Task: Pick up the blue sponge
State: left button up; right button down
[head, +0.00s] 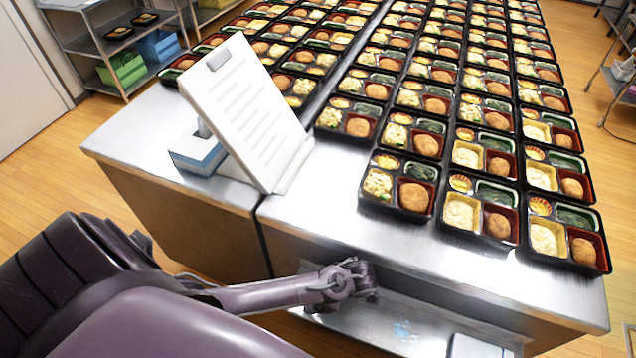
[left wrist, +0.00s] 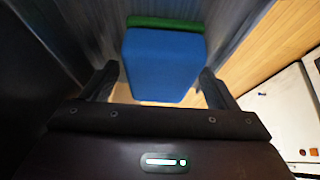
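The blue sponge (left wrist: 163,65) with a green layer (left wrist: 165,22) along its far edge shows large in the left wrist view. My left gripper (left wrist: 158,85) is open, with one finger on each side of the sponge's near end. The fingers look slightly apart from it; I cannot tell whether either touches. In the head view my left gripper (head: 364,280) is at the front of the steel table, below its top edge. I cannot make out the sponge clearly there. My right gripper is in neither view.
The steel table (head: 330,215) carries rows of filled bento trays (head: 400,185). A white slanted board (head: 245,110) and a blue-and-white box (head: 198,152) stand at its left. A lower metal surface (head: 385,325) lies under the front edge. Shelves (head: 92,45) stand at back left.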

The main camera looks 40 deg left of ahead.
pick_arm(q)
jog(key=c, duration=1)
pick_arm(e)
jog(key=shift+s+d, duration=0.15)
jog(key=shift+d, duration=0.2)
pick_arm(q)
jog(key=shift+r, duration=0.15)
